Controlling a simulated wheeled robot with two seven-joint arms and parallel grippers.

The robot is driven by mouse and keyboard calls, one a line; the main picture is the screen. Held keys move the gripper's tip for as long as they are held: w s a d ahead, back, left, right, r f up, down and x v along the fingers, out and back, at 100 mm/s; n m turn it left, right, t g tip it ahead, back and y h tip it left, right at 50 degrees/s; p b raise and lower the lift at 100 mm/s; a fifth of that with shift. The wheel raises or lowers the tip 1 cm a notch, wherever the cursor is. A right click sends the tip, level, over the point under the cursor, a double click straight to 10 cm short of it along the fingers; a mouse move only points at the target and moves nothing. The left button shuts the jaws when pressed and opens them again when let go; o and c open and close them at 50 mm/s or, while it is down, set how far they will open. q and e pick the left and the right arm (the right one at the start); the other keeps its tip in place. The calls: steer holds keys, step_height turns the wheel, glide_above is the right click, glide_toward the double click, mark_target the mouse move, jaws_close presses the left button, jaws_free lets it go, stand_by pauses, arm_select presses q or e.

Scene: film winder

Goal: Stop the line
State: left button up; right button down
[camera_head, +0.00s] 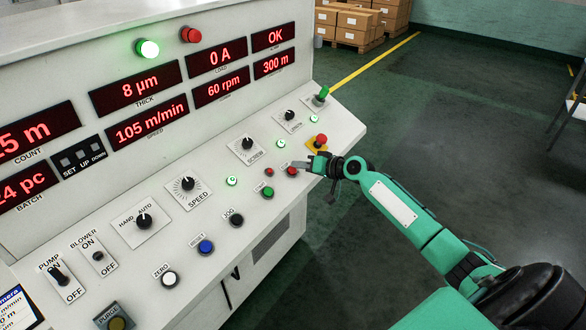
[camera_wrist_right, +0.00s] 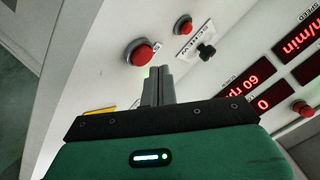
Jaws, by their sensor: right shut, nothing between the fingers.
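My right gripper (camera_head: 300,164) is shut and empty, just above the right end of the sloped control panel. Its fingertips are close to a red button (camera_head: 292,171); I cannot tell whether they touch it. In the right wrist view the shut fingers (camera_wrist_right: 158,72) point toward the panel beside a large red button (camera_wrist_right: 140,52). A smaller red button (camera_head: 269,171) and a green button (camera_head: 267,193) are to the left. A red mushroom button (camera_head: 321,139) on a yellow plate (camera_head: 315,147) is just behind the gripper. The speed display (camera_head: 147,122) reads 105 m/min. My left gripper is out of view.
A green lamp (camera_head: 147,48) glows beside a red lamp (camera_head: 191,35). The panel also carries a speed knob (camera_head: 187,184), screw knob (camera_head: 247,143), black jog button (camera_head: 236,220) and blue reset button (camera_head: 206,247).

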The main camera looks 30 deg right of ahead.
steer(key=shift+r, duration=0.1)
steer(key=r+p, duration=0.1)
steer(key=s+r+p, duration=0.1)
steer(key=r, duration=0.1)
steer(key=s+d+r+p, duration=0.1)
steer(key=shift+r, duration=0.15)
stand_by(0.4)
stand_by(0.5)
